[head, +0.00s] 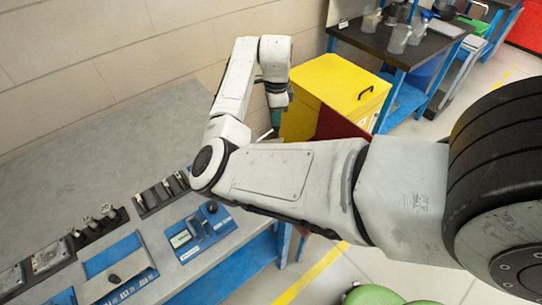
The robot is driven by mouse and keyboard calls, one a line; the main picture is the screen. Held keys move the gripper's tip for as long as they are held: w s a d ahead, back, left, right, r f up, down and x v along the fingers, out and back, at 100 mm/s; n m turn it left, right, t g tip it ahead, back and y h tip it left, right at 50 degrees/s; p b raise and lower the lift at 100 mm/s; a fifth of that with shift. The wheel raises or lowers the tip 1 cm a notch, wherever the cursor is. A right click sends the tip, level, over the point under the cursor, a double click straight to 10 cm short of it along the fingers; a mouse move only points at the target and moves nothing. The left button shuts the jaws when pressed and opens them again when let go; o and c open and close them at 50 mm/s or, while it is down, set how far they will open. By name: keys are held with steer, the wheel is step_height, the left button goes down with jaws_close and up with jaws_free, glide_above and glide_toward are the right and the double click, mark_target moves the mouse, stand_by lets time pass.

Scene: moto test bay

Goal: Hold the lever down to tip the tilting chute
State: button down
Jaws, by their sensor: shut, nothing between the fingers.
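My arm reaches across the view, and my gripper (277,112) points down at its far end, beside the yellow bin. The fingers are small and dark here; they are shut with nothing between them. A thin pale rod (264,135), perhaps the lever, sticks up just below and left of the gripper. I cannot tell whether the gripper touches it. A dark red panel (343,122), perhaps part of the tilting chute, shows in front of the yellow bin. Its lower part is hidden behind my arm, so its tilt cannot be told.
The yellow bin (345,84) has a dark handle. A grey bench (110,140) at left carries a blue device (199,232) and several tools in racks. A dark-topped blue table (385,45) with bottles stands behind. Open floor shows at right and at the bottom.

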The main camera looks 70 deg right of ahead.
step_height(320, 180, up, 7)
steer(key=p, duration=0.6)
steer(key=shift+r, duration=0.2)
steer(key=shift+s, duration=0.1)
stand_by(0.4)
